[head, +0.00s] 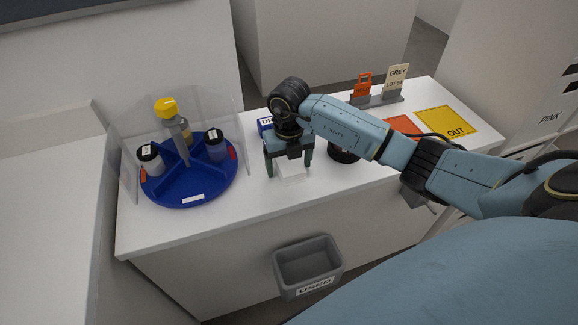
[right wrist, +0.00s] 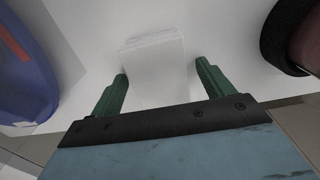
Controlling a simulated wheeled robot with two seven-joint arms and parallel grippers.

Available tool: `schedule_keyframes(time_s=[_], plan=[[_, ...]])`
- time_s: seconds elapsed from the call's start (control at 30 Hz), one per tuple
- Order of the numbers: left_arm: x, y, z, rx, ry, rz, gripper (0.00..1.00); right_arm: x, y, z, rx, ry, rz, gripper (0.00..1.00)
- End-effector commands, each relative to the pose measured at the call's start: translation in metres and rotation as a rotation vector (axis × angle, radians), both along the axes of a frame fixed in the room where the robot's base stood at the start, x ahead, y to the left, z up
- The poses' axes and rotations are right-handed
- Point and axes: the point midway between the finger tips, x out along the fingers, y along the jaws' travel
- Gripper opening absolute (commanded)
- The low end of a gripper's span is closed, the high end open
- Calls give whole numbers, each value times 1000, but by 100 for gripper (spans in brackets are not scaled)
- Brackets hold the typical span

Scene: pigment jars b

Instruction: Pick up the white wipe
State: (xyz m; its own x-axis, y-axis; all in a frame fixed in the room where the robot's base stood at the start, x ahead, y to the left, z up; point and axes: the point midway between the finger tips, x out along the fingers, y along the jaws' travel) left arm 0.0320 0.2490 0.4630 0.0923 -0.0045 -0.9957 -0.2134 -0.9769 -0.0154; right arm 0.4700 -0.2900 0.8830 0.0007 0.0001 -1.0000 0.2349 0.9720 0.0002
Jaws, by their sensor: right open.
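The white wipe (head: 291,172) lies on the white counter under my right gripper (head: 289,169). It looks like a small flat folded stack. In the right wrist view the wipe (right wrist: 153,62) sits between the two green fingers of the gripper (right wrist: 164,82). The fingers are open, one on each side of it, with a gap on both sides. I cannot tell whether the fingertips touch the counter. Part of the wipe is hidden by the gripper body. My left gripper is not in view.
A dark round thing (head: 343,155) stands close right of the gripper. A yellow OUT mat (head: 446,121) lies at the right. A grey USED bin (head: 307,264) hangs on the counter's front.

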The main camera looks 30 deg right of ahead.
Motion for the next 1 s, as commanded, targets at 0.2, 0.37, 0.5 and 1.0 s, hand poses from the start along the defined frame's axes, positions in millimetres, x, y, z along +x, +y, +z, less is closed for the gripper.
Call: schedule_keyframes(time_s=[0.2,0.37,0.5,1.0], plan=[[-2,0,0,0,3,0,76,0,0,0,0,0,0,58],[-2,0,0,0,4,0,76,0,0,1,-1,0,0,37],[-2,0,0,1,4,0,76,0,0,1,-1,0,0,32],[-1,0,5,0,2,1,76,1,-1,64,-1,-4,0,32]])
